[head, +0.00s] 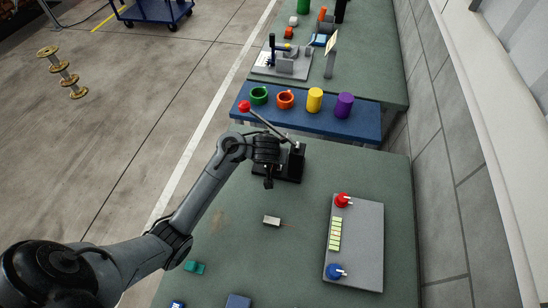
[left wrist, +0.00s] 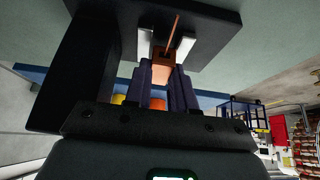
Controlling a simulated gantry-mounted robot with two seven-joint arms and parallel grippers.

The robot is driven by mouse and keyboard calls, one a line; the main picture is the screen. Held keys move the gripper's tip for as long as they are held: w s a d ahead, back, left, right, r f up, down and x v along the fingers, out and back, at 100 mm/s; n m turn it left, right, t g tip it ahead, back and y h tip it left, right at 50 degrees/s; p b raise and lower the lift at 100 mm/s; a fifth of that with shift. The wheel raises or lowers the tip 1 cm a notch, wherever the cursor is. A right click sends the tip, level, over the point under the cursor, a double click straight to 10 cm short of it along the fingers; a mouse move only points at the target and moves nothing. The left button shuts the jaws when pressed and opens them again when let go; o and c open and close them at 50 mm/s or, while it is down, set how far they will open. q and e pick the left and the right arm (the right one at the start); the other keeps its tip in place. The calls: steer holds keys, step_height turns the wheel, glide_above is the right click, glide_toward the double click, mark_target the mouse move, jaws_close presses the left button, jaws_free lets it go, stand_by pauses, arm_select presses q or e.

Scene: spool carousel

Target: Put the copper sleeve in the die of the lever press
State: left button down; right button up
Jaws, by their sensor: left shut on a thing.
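The lever press (head: 292,165) is black and stands at the far edge of the green table, its lever ending in a red knob (head: 244,106). My left gripper (head: 268,182) is at the press, in front of its body in the head view. In the left wrist view, the dark fingers of my left gripper (left wrist: 168,82) are shut on the copper sleeve (left wrist: 162,68). A thin copper-coloured strip shows beyond it, between two pale blocks on the black press frame (left wrist: 90,60). The die is not clearly visible, and I cannot tell whether the sleeve touches it. My right gripper is out of view.
A small pale block with a thin wire (head: 272,221) lies on the table. A grey panel (head: 368,235) with red and blue knobs is at right. A blue bench (head: 370,125) with several coloured cups stands beyond the press.

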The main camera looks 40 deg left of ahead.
arm_select(q)
steer(key=shift+s+f, duration=0.15)
steer(key=shift+f, duration=0.05)
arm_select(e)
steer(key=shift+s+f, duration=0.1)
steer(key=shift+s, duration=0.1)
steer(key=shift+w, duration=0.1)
arm_select(q)
steer(key=shift+f+b, duration=0.35)
steer(key=shift+f, duration=0.35)
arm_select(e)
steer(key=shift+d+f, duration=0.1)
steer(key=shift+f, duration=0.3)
